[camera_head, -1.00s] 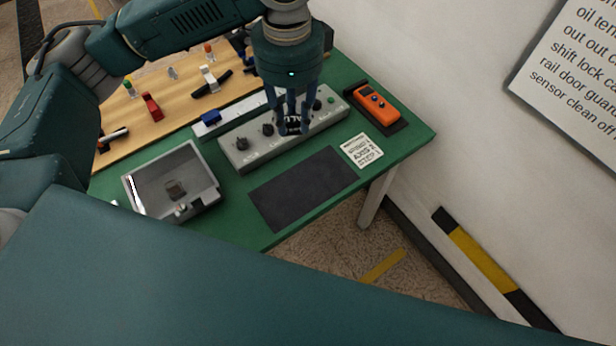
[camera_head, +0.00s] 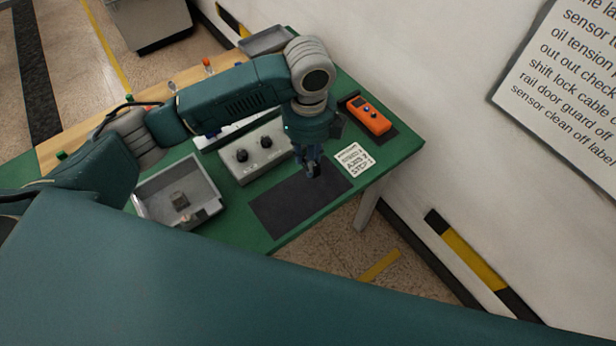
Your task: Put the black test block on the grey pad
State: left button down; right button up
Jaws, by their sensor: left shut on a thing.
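The grey pad (camera_head: 278,211) is a dark flat rectangle on the green table, near its front edge. My left gripper (camera_head: 313,168) points down over the pad's upper right part. It is shut on a small dark thing, seemingly the black test block (camera_head: 314,172), mostly hidden between the fingers. I cannot tell whether the block touches the pad or hangs just above it. My right gripper is not in view.
A grey box with knobs (camera_head: 262,160) stands behind the pad. A grey open tray (camera_head: 208,206) holding a small block is to the left. An orange device (camera_head: 370,115) and a white label card (camera_head: 354,160) lie to the right. A wall bounds the right side.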

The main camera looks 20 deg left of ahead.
pick_arm(q)
notch_tip(320, 180, down, 5)
jog(key=shift+r+p, duration=0.1)
jog(key=shift+p, duration=0.2)
notch_tip(320, 180, down, 4)
jog(key=shift+r+p, duration=0.1)
jog(key=shift+p, duration=0.2)
jog(key=shift+f, duration=0.5)
jog(key=shift+f, duration=0.1)
jog(key=shift+f, duration=0.15)
jog(key=c, duration=1.4)
grip_release()
